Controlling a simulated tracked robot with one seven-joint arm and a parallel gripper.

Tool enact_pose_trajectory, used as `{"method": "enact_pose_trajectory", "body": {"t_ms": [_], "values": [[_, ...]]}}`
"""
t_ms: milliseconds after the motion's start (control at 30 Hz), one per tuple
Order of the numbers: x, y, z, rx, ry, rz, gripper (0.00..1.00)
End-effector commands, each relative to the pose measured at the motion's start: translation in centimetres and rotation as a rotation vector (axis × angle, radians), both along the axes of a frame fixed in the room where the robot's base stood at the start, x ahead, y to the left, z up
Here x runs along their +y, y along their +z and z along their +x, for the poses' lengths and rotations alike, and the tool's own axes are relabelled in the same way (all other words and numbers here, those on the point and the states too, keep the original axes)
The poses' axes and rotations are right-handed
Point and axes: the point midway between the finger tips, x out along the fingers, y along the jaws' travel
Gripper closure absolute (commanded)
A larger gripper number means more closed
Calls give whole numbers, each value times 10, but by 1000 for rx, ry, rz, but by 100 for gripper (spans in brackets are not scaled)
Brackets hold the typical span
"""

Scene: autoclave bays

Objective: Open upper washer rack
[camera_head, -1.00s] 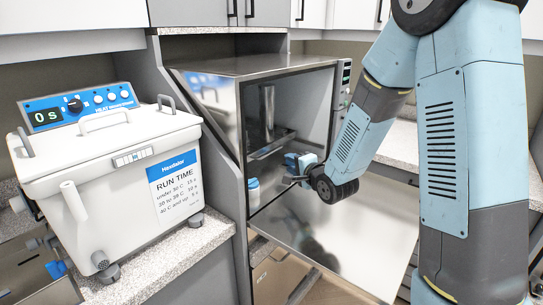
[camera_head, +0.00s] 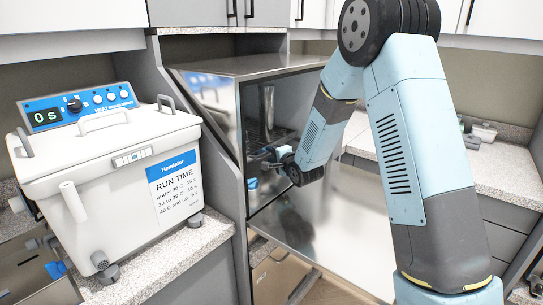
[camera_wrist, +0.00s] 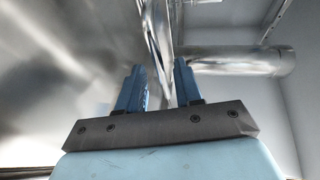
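The washer (camera_head: 245,66) is a steel cabinet with its front open and its door (camera_head: 315,240) folded down flat. A dark wire rack (camera_head: 262,136) shows in the upper part of its chamber, partly hidden by my arm. My gripper (camera_head: 262,165) is inside the opening, just below the rack at the left side in the head view; its fingertips are hard to make out there. In the wrist view, the two blue fingers of my gripper (camera_wrist: 160,78) stand apart with nothing held between them. A shiny metal tube (camera_wrist: 240,62) crosses ahead of the fingers; whether they touch it I cannot tell.
A white heater bath (camera_head: 105,165) stands on the counter at left. Cabinets hang above.

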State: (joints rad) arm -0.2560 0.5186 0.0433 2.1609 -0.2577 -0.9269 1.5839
Motion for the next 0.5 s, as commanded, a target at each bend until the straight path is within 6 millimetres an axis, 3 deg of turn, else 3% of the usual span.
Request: {"method": "enact_pose_trajectory", "body": {"t_ms": [367, 500], "values": [[4, -1, 5, 0, 1, 0, 65], [4, -1, 5, 0, 1, 0, 76]]}}
